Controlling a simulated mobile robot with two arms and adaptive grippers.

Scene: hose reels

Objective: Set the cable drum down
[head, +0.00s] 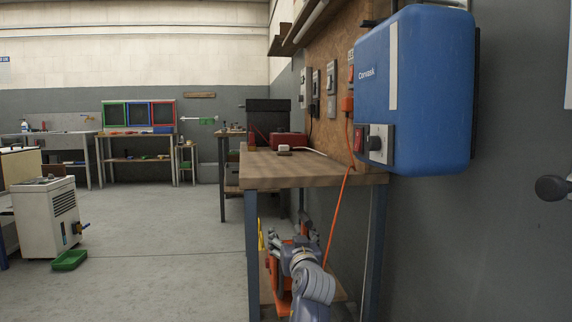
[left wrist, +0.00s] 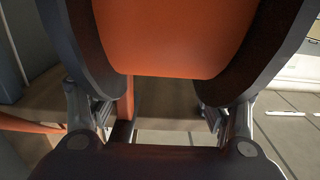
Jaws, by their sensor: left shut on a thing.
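The cable drum (head: 272,275) shows as orange parts behind my left gripper (head: 283,242) in the head view, low beneath the workbench top. In the left wrist view the drum has an orange middle (left wrist: 175,35) between two dark round flanges. My left gripper's fingers (left wrist: 158,102) are shut on the drum, one at each side. An orange cable (head: 339,205) runs from the wall fittings down toward the drum. Whether the drum touches the lower shelf (head: 340,294) is hidden by my arm. My right gripper is not in view.
The workbench (head: 315,172) stands against the wall, its legs framing the low space. A blue wall box (head: 415,90) juts out above its right end. A red case (head: 288,140) lies on the bench. Open floor (head: 165,235) lies to the left, with a white machine (head: 48,213) beyond.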

